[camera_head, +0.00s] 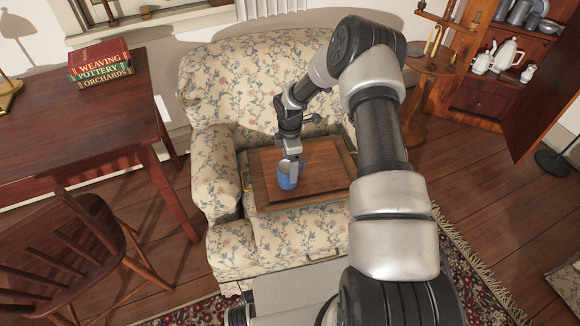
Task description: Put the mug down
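A blue mug (287,181) is at my gripper (291,165), over the left part of a brown wooden board (325,178). The board lies on the seat of a floral armchair (270,238). My gripper points down at the mug and its fingers are at the mug's rim. The fingers are small here, and I cannot tell whether they are closed on it. I cannot tell whether the mug's base touches the board or hangs just above it. My arm hides the right side of the armchair.
A wooden desk (95,125) with stacked books (100,65) stands at left, with a wooden chair (65,245) before it. A small round table (430,60) and a cabinet (485,95) with white pots are at right. The board's right side is bare.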

